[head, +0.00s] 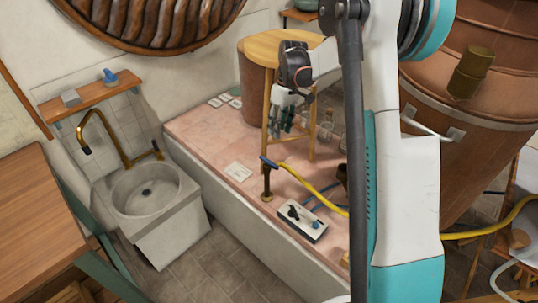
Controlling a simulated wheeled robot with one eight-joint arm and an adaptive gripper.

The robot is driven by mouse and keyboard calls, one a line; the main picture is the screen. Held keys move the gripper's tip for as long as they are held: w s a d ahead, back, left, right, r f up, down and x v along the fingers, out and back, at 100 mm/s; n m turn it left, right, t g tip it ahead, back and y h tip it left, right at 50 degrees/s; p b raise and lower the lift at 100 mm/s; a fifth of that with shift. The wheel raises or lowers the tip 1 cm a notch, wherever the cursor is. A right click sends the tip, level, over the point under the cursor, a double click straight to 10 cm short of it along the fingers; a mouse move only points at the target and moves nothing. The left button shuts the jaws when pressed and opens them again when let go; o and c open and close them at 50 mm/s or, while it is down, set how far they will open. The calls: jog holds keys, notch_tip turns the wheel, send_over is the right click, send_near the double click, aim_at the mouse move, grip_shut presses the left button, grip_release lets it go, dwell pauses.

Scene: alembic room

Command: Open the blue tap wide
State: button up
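The blue tap (268,163) has a blue lever handle on top of an upright brass post. It stands on the pink-topped ledge in the middle of the head view, with a yellow hose running off to the right. The lever lies across the top of the post, and its exact angle is hard to read. My gripper (283,124) points downward above and behind the tap, in front of the wooden stool, and appears apart from the tap. Its dark fingers are small here, so I cannot tell whether they are open or shut. I see nothing clearly held.
A wooden stool (268,48) stands close behind my gripper. Glass jars (326,126) stand to its right. A white box with dark and blue knobs (301,221) sits on the ledge. A stone sink (146,192) is at left, a large copper vessel (470,115) at right.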

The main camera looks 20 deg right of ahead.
notch_tip(320, 180, down, 2)
jog(key=w, duration=0.1)
jog(key=b, duration=0.3)
send_near(274, 164)
jog(key=shift+n, duration=0.3)
jog(key=f, duration=0.5)
jog(key=a+f, duration=0.1)
jog(key=f, duration=0.2)
jog(key=shift+f, duration=0.25)
jog(key=shift+s, duration=0.1)
grip_shut()
